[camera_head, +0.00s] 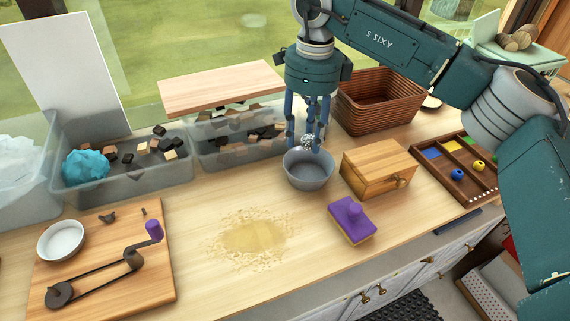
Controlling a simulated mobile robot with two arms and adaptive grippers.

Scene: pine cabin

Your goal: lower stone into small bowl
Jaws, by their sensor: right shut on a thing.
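A small grey-blue bowl (309,172) stands on the wooden worktop, left of a small wooden box. My right gripper (309,140) points straight down over the bowl, its fingertips close to the back part of the rim. It is shut on a speckled grey stone (308,141), which shows between the fingers. The stone is at or just above the bowl's opening; I cannot tell whether it touches the bowl. My left gripper is not in view.
A wooden box (376,172) stands close right of the bowl, with a purple sponge (351,222) in front. Clear bins (120,181) and a wicker basket (375,104) line the back. A yellowish spill (252,238) lies front left. A crank board (146,275) sits far left.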

